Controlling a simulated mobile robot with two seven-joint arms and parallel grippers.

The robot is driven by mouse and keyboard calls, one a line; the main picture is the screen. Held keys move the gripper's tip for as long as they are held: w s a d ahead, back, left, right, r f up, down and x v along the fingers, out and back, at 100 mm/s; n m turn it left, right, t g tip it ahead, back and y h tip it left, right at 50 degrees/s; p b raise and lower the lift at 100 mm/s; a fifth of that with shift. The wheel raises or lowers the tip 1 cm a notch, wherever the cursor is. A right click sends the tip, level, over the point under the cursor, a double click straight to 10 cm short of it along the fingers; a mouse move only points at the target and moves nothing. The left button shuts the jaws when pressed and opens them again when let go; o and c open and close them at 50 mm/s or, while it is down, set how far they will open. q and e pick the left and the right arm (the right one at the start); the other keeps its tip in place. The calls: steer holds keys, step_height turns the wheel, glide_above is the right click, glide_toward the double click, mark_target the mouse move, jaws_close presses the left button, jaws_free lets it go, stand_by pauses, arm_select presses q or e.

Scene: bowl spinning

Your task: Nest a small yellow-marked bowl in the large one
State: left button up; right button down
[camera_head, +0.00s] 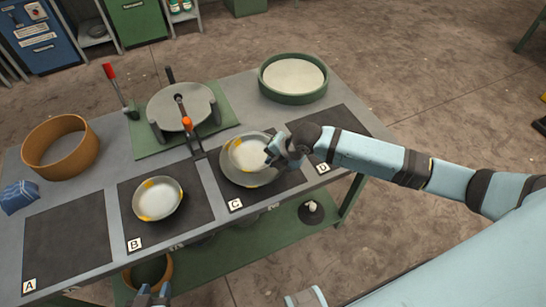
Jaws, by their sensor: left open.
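A large grey bowl (242,181) sits on the dark mat marked C. A smaller bowl with yellow marks (246,155) is inside its outline; I cannot tell whether it rests on the large bowl's floor or is held slightly above. My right gripper (270,155) is at the small bowl's right rim, and its fingers partly hide that rim. I cannot tell whether they are closed on it. Another yellow-marked bowl (158,200) sits on the mat marked B. My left gripper (153,296) is open and empty at the bottom edge of the view, below the table's front edge.
Mat A (65,245) is empty. My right forearm crosses over mat D (340,125). Behind stand a clamp-like device with an orange-tipped handle (180,105), a green-rimmed round tray (292,93) and an orange-brown ring (60,155). A blue cloth (19,197) lies at the left edge.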

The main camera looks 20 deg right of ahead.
steer(key=shift+r+p, duration=0.1)
steer(key=shift+p, duration=0.2)
stand_by(0.4)
steer(key=c, duration=1.2)
jaws_free()
steer(key=shift+c, duration=0.2)
steer(key=v, duration=1.3)
steer(key=shift+s+d+r, duration=0.2)
steer(key=shift+r, duration=0.05)
